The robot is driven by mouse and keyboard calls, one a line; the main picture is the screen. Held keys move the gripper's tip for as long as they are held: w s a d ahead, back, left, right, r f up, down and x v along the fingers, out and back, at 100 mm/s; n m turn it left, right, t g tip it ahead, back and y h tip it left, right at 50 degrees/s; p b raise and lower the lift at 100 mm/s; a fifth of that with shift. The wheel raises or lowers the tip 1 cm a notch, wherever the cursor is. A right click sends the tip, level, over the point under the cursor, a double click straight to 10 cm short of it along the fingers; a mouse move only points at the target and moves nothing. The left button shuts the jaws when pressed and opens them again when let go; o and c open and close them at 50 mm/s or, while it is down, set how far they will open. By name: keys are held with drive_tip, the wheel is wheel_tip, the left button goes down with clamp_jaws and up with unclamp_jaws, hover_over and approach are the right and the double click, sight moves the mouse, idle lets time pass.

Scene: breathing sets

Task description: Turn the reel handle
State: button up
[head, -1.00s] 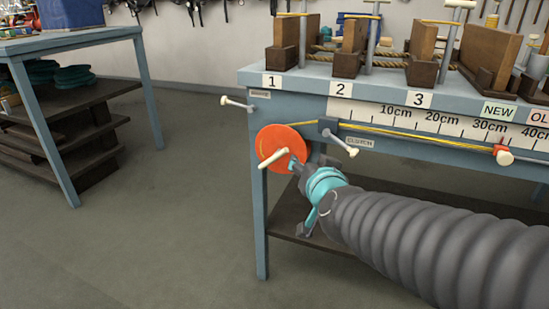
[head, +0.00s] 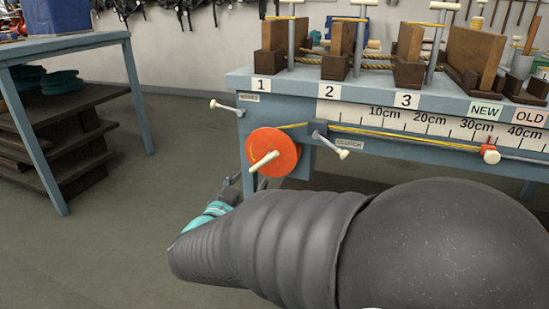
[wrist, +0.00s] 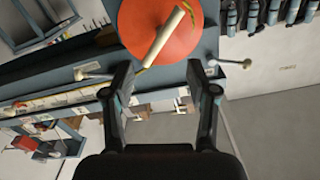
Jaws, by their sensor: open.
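The orange round reel (head: 285,146) is mounted on the front of the blue bench near its left leg. Its cream rod-like handle (head: 263,161) sticks out from the face. My gripper (head: 247,181) is just below and left of the reel, partly hidden behind my arm.
The blue bench (head: 237,80) carries wooden blocks, rope and number labels. A white-tipped lever (head: 226,105) sticks out left of the reel and another, the cushion lever (head: 331,146), to its right. A ruler strip (head: 400,119) runs along the front. Open floor (head: 110,235) lies at left.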

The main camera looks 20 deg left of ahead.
sight(263, 163)
drive_tip(key=w, duration=0.7)
drive_tip(key=w+d, duration=0.1)
drive_tip(key=w, duration=0.2)
drive_tip(key=shift+w, duration=0.35)
